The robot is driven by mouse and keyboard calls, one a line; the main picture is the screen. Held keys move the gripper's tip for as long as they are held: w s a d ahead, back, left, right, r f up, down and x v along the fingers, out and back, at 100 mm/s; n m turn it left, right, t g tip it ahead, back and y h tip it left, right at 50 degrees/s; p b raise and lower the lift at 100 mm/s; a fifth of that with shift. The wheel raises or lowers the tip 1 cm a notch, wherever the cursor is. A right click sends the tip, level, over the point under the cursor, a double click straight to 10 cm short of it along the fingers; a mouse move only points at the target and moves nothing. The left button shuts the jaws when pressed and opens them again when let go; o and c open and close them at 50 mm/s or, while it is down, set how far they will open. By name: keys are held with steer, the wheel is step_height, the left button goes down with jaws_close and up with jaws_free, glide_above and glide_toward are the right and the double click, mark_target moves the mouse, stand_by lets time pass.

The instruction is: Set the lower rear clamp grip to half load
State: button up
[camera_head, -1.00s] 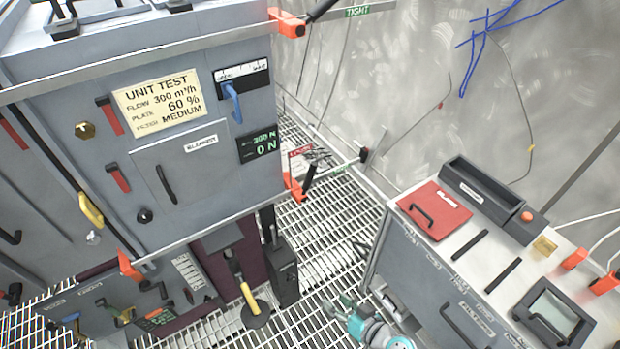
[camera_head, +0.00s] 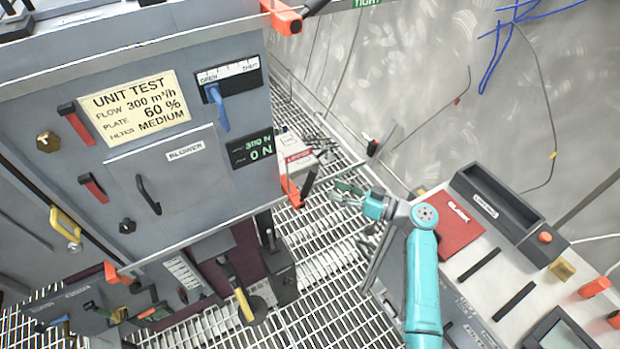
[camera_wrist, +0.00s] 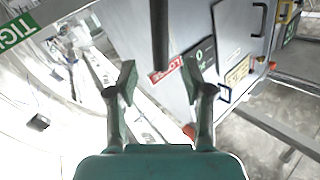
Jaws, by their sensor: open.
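The lower rear clamp is an orange bracket (camera_head: 291,191) at the cabinet's lower right corner. Its black grip (camera_head: 309,183) sticks up and right from it. A readout (camera_head: 250,149) on the cabinet shows 0 N below a line that looks like 380 N or 300 N. My gripper (camera_head: 345,192) is open and empty, just right of the grip and apart from it in the picture. In the wrist view, a dark bar (camera_wrist: 160,35), perhaps the grip, hangs above and between the open fingertips (camera_wrist: 160,78). A red label (camera_wrist: 166,72) shows behind them.
The grey cabinet (camera_head: 185,205) fills the left. An upper orange clamp (camera_head: 283,17) sits at its top corner. Grating (camera_head: 325,265) lies between. A green TIGHT label (camera_wrist: 18,30) shows in the wrist view.

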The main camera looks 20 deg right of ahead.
mark_target(310, 181)
steer(key=x, duration=0.9)
jaws_close()
